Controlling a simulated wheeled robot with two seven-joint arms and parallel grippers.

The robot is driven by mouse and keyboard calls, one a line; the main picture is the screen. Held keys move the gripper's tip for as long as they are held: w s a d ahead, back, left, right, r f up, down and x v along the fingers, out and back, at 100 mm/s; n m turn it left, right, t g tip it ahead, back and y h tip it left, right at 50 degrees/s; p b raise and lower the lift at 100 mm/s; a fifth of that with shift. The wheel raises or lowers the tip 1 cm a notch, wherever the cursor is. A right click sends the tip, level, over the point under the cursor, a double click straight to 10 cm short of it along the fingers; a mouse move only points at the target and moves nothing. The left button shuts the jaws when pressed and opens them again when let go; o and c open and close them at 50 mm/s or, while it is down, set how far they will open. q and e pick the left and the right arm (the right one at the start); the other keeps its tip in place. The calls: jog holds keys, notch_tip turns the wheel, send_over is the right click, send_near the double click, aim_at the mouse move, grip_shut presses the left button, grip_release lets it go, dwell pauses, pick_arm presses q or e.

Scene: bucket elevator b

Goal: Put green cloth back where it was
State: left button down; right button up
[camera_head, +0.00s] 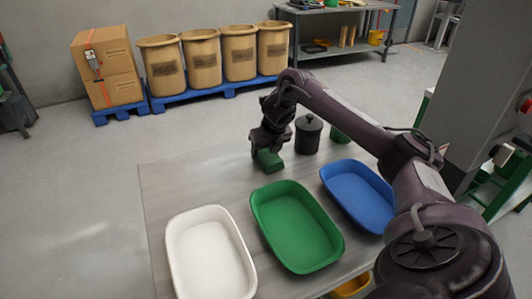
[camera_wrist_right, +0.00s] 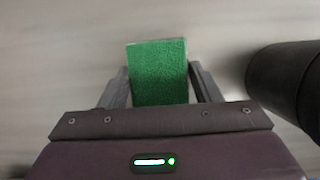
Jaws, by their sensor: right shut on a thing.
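The green cloth (camera_head: 269,161) is a small green block-like piece near the far edge of the table. My right gripper (camera_head: 267,150) is above it, pointing down, and shut on it. In the right wrist view the green cloth (camera_wrist_right: 158,72) sits between the two fingers of my right gripper (camera_wrist_right: 160,88), with its textured top facing the camera. I cannot tell whether the cloth touches the table. My left gripper is not in view.
A black lidded canister (camera_head: 308,135) stands just right of my gripper; it also shows in the wrist view (camera_wrist_right: 290,80). Another green item (camera_head: 340,135) is partly hidden behind my arm. White (camera_head: 210,255), green (camera_head: 296,227) and blue (camera_head: 357,194) trays stand nearer on the table (camera_head: 190,185).

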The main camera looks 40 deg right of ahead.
aim_at(272, 159)
jog(key=o, duration=0.9)
jog(key=shift+o, duration=0.2)
jog(key=p+v, duration=0.6)
jog(key=v, duration=0.6)
